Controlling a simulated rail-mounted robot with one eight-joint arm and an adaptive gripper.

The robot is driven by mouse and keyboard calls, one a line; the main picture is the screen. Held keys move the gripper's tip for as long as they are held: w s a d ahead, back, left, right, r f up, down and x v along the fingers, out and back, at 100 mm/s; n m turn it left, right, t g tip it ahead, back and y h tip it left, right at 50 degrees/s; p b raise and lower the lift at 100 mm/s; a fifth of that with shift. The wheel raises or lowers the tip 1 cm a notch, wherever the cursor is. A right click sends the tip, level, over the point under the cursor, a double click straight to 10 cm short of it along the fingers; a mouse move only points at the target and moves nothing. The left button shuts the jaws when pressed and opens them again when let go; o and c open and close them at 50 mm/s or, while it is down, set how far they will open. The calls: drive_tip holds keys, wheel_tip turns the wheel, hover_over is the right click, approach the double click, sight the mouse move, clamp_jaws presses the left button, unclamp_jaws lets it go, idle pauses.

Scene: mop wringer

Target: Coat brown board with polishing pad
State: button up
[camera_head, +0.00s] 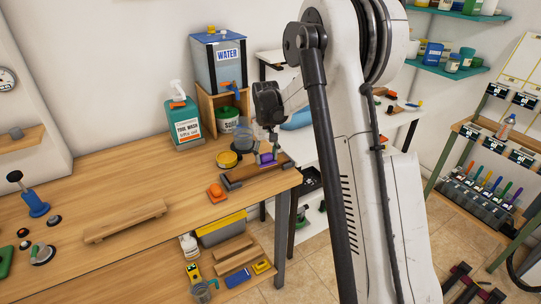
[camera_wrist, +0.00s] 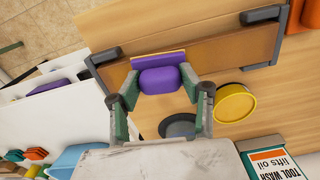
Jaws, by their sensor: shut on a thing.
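The brown board (camera_head: 250,169) lies flat near the bench's right end, between dark grey corner holders. In the wrist view the board (camera_wrist: 222,62) looks evenly brown on its visible part. My gripper (camera_wrist: 160,82) is shut on the purple polishing pad (camera_wrist: 158,80), one finger on each side of its rounded grip. The pad also shows in the head view (camera_head: 267,157), over the board's right part. It sits on or very close to the board; I cannot tell whether it touches. The board beneath the pad is hidden.
A yellow tin (camera_head: 227,159) and a dark round container (camera_wrist: 180,126) stand close beside the board. An orange object (camera_head: 216,192) lies left of it. The green tool wash bottle (camera_head: 183,120) and water tank (camera_head: 218,62) stand behind.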

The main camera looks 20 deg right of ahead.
sight(231, 176)
drive_tip(key=shift+s+a+f+b, duration=0.1)
drive_tip(key=shift+a+b, duration=0.1)
drive_tip(key=shift+a, duration=0.65)
drive_tip(key=shift+s+a+f+b, duration=0.1)
drive_tip(key=shift+a+b, duration=0.05)
drive_tip(key=shift+a, duration=0.7)
drive_tip(key=shift+s+a+r+b, duration=0.1)
drive_tip(key=shift+a+r+b, duration=0.05)
drive_tip(key=shift+a, duration=1.2)
drive_tip(key=shift+s+a+r+b, duration=0.1)
drive_tip(key=shift+a+b, duration=0.05)
drive_tip(key=shift+a, duration=1.2)
drive_tip(key=shift+s+a+f+b, duration=0.15)
drive_tip(key=shift+a+b, duration=0.1)
drive_tip(key=shift+a, duration=1.05)
drive_tip(key=shift+s+a+r+b, duration=0.1)
drive_tip(key=shift+a+b, duration=0.1)
drive_tip(key=shift+a, duration=1.1)
wheel_tip(231, 176, up, 7)
drive_tip(key=p, duration=0.3)
